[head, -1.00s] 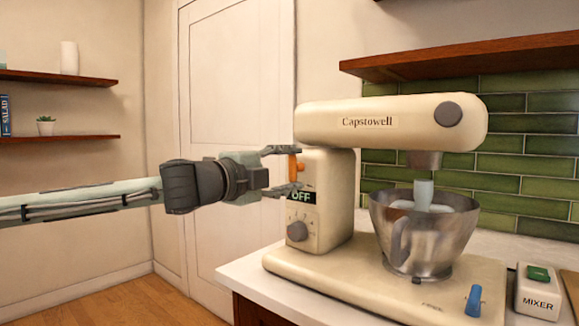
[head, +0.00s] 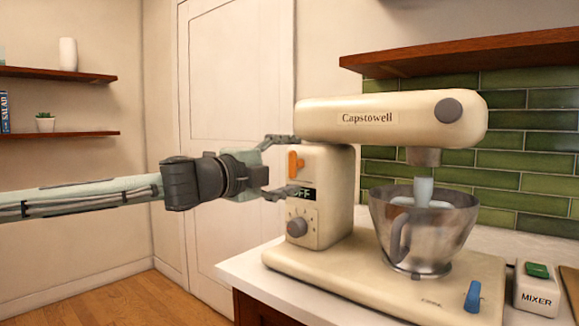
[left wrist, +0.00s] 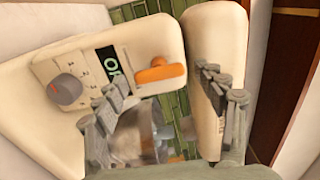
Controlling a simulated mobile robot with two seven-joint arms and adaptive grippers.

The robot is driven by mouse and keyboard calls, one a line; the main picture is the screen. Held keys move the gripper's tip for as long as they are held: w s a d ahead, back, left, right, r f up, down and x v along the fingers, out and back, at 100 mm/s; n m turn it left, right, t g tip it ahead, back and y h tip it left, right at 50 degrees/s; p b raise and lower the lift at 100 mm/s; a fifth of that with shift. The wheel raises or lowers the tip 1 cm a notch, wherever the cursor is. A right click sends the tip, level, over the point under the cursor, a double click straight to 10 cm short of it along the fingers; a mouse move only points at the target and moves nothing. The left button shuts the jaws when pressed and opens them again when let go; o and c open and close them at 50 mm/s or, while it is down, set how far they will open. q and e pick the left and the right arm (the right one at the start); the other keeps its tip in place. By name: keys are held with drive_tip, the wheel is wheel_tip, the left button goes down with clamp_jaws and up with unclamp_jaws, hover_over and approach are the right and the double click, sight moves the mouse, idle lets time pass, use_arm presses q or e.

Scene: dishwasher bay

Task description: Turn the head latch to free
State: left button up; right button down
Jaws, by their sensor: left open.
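The orange head latch (head: 296,162) is on the end face of the cream Capstowell mixer (head: 330,200), above the display that reads OFF (head: 301,193). In the head view it stands roughly upright, with a short knob on its right. My left gripper (head: 286,166) is open in front of this face, one finger above the latch and one below it, near the display. In the left wrist view the latch (left wrist: 158,73) shows beyond the gap of the open gripper (left wrist: 168,88), clear of the fingers. The mixer head (head: 390,120) is level over the bowl. My right gripper is out of view.
A grey dial (head: 297,228) sits below the display. A steel bowl (head: 424,230), a blue lever (head: 472,296) and a box marked MIXER (head: 537,291) are at the right. A wooden shelf (head: 470,53) hangs above the mixer.

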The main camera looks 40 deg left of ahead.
use_arm(q)
drive_tip(key=shift+s+r, duration=0.15)
drive_tip(key=shift+s, duration=0.75)
drive_tip(key=s, duration=1)
drive_tip(key=shift+a, duration=0.45)
drive_tip(key=w, duration=0.6)
drive_tip(key=w+d, duration=0.1)
drive_tip(key=w, duration=0.3)
drive_tip(key=shift+f, duration=0.3)
drive_tip(key=shift+w+r, duration=0.15)
drive_tip(key=shift+w, duration=0.8)
drive_tip(key=shift+s, duration=0.15)
